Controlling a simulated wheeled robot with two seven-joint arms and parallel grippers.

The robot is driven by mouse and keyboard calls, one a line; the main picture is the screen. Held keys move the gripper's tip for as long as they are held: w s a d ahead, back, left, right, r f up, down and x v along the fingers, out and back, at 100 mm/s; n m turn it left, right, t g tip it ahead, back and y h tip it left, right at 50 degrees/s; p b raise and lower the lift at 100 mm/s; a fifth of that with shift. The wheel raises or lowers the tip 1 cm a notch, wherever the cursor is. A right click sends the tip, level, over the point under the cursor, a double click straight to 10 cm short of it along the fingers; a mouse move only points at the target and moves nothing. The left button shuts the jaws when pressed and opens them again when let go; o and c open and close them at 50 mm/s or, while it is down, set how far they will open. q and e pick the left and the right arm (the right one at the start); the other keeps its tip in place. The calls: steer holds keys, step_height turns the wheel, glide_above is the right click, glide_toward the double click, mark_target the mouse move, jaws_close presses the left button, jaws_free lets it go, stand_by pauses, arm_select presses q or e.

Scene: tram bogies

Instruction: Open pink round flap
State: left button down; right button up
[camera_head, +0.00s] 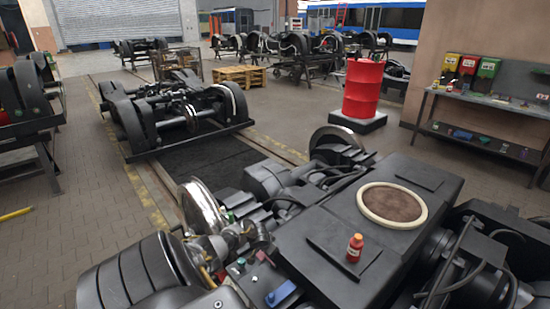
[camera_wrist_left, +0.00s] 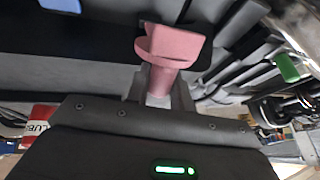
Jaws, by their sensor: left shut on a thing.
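In the left wrist view the pink round flap (camera_wrist_left: 172,48) shows a curved rim, a blocky top and a narrower stem below. It sits against a dark housing (camera_wrist_left: 90,38). My left gripper (camera_wrist_left: 160,88) is shut on the pink stem, with a finger on either side. My right gripper is in neither view.
The head view shows a dark bogie (camera_head: 320,240) with a red bottle (camera_head: 354,248), a round brown-topped opening (camera_head: 392,204) and a blue part (camera_head: 280,293). The wrist view shows a green part (camera_wrist_left: 287,67) nearby. A red drum (camera_head: 362,88) stands behind.

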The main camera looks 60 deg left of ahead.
arm_select(q)
steer(key=c, duration=1.3)
jaws_free()
steer(key=shift+o, duration=0.2)
steer(key=shift+s+d+r+p, duration=0.1)
steer(key=shift+s+r+p, duration=0.15)
steer(key=shift+r, duration=0.25)
steer(key=p+v, duration=0.2)
steer(key=v, duration=0.7)
steer(key=shift+r, duration=0.35)
steer(key=shift+s+d, duration=0.1)
steer(key=shift+s, duration=0.05)
